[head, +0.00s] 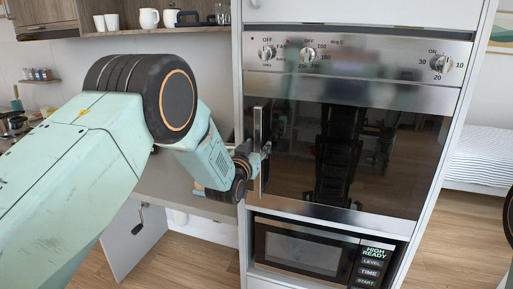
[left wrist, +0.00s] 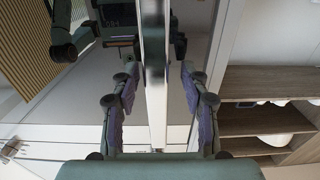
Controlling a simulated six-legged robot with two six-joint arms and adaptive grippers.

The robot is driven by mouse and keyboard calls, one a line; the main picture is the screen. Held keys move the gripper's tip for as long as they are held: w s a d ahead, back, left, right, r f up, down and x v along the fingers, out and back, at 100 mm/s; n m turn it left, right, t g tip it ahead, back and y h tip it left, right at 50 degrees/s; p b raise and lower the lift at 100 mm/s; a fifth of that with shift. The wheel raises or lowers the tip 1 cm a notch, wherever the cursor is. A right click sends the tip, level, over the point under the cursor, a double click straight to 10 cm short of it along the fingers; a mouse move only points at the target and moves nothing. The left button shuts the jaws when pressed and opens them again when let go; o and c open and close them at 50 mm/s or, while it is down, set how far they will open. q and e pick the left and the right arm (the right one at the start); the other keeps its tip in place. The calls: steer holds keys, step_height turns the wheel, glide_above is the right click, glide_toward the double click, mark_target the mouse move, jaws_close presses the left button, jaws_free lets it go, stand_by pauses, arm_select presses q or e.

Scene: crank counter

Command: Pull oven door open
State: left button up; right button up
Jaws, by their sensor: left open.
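The oven door (head: 350,160) is a dark glossy panel in a tall white cabinet, and it looks shut. Its handle (head: 261,125) is an upright silver bar along the door's left edge. My left gripper (head: 262,151) is at the handle, around the middle of the bar. In the left wrist view the handle (left wrist: 155,60) runs between the two purple-padded fingers of my left gripper (left wrist: 157,88). The fingers are open, with a visible gap on each side of the bar. My right gripper is not in view.
A control panel (head: 350,56) with knobs sits above the door. A microwave (head: 300,250) is below it. A counter with an open lower cabinet door (head: 133,238) is at left, under a shelf of mugs (head: 149,18). Wooden floor (head: 462,235) shows at right.

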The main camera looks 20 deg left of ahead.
arm_select(q)
steer(key=shift+w+d, duration=0.1)
steer(key=shift+d, duration=0.45)
steer(key=shift+c, duration=1.4)
steer(key=shift+a, duration=0.55)
steer(key=c, duration=0.5)
steer(key=shift+c, duration=0.6)
steer(key=shift+d, duration=0.35)
jaws_close()
steer(key=shift+a, duration=0.2)
